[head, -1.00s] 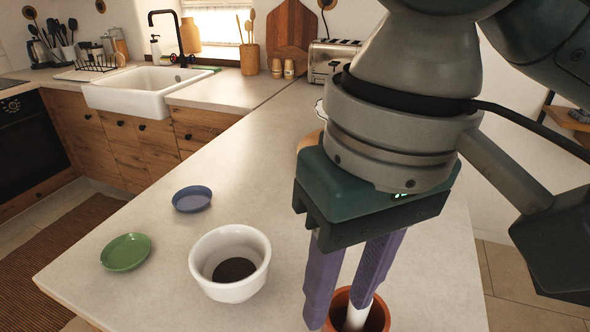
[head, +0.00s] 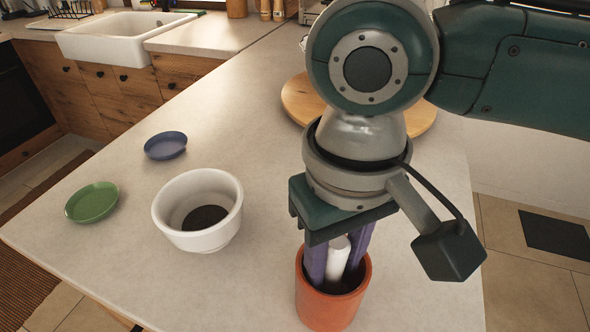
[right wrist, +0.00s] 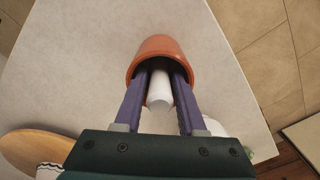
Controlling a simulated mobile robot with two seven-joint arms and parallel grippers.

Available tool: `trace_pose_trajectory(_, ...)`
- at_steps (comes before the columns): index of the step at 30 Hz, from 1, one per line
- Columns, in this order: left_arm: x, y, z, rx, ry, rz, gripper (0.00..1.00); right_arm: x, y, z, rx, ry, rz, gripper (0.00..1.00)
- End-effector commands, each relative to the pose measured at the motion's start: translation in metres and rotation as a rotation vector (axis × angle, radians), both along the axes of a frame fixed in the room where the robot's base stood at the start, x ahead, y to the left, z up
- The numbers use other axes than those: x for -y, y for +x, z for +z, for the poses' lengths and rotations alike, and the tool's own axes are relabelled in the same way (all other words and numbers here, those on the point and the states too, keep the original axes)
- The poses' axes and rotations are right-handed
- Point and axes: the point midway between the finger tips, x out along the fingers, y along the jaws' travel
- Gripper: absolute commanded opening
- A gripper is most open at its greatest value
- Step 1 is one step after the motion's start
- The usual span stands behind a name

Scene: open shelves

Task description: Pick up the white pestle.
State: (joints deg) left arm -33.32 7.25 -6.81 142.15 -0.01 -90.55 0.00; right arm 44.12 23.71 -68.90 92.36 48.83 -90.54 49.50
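The white pestle (head: 338,258) stands in a terracotta pot (head: 325,306) near the front of the counter; its lower end is hidden inside the pot. My right gripper (head: 337,270) points down into the pot with one purple finger on each side of the pestle. In the right wrist view the pestle (right wrist: 160,88) lies between the fingers, with narrow dark gaps beside it, so the gripper looks open around it. The fingertips are hidden by the pot (right wrist: 158,46). My left gripper is not in view.
A white bowl (head: 171,220) with dark contents stands left of the pot. A blue dish (head: 165,146) and a green dish (head: 92,202) lie farther left. A round wooden board (head: 298,101) lies behind my right arm. The counter's middle is clear.

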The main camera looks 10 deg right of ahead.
Motion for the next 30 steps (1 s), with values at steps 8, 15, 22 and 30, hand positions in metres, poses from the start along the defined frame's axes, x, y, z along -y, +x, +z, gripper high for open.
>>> trace_pose_trajectory(8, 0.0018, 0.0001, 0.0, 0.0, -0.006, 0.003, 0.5, -0.0002, 0.0, -0.0015, 0.0, 0.0, 0.001, 0.34)
trace_pose_trajectory(15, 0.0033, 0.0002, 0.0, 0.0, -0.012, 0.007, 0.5, -0.0004, 0.0, -0.0012, 0.001, 0.001, 0.001, 0.07)
trace_pose_trajectory(22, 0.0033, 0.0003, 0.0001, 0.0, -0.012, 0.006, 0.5, -0.0004, 0.0001, -0.001, 0.001, 0.001, 0.001, 0.0)
trace_pose_trajectory(30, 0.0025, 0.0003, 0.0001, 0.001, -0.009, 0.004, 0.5, -0.0006, 0.0003, -0.0003, 0.002, 0.001, 0.001, 0.0)
